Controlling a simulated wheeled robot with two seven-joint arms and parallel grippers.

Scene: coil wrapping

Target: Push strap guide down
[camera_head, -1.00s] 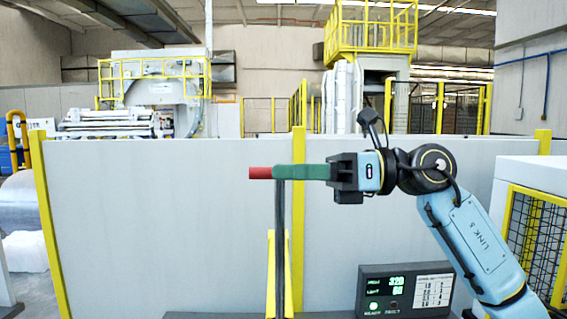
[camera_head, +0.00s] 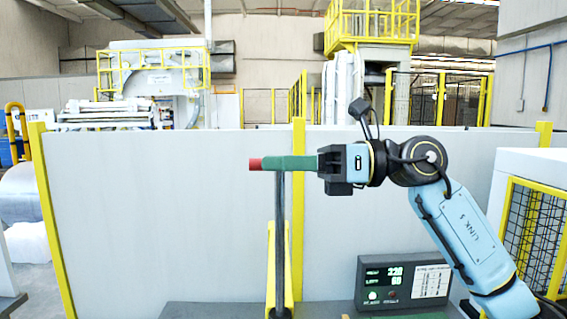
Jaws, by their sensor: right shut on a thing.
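The strap guide shows as a green bar (camera_head: 290,163) with a red end (camera_head: 255,164), lying level across the top of a dark upright post (camera_head: 280,225). My right gripper (camera_head: 325,165) is shut on the right end of the green bar, and its arm comes in from the right. The post stands in front of a yellow support (camera_head: 271,270). My left gripper is not in view.
A control box (camera_head: 404,283) with green digits stands at the lower right on a grey surface. A grey wall panel (camera_head: 150,215) with yellow posts stands behind. A yellow mesh cage (camera_head: 530,235) is at the right.

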